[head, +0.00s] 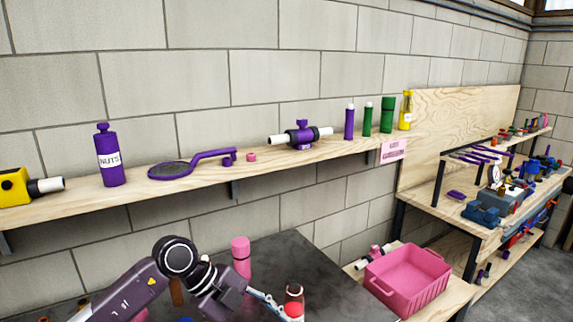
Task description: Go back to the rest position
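My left arm comes in from the lower left over the dark tabletop (330,282). My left gripper (272,303) is at its end near the bottom edge, pointing right and down. Its thin metal fingers show only in part, so I cannot tell whether they are open or shut. A dark brown and red bottle (294,298) stands beside the fingertips; whether they touch it is unclear. A pink bottle (241,256) stands behind the gripper. My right gripper is not in view.
A wall shelf (75,207) holds a purple "NUTS" bottle (110,160), a purple round-headed tool (190,165), a purple-and-white filter (301,135) and several tubes. A pink crate (408,278) stands at right, before a cluttered workbench (470,226). The tabletop's right part is clear.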

